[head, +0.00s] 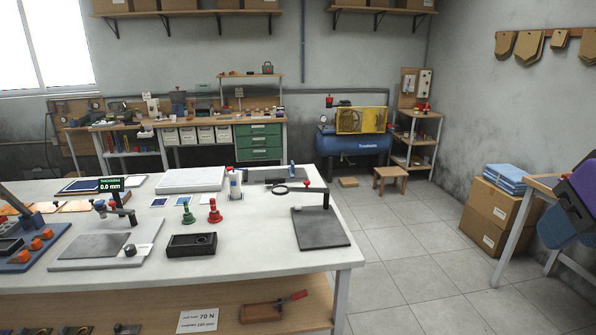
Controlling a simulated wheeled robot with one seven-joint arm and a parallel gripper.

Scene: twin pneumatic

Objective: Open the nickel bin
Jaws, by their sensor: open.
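No bin with a readable nickel label shows. In the head view, a row of several small white bins (197,134) hangs under the top of the back workbench, left of a green drawer cabinet (258,143). Small marks show on the bin fronts, too small to read, so I cannot tell which is the nickel bin. The bins look shut from here, but they are far off. My gripper is not in view.
A long white table (240,248) with fixtures and a black tray (192,244) stands between me and the back bench. A stool (391,179), blue compressor (352,146) and cardboard boxes (492,215) stand beyond.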

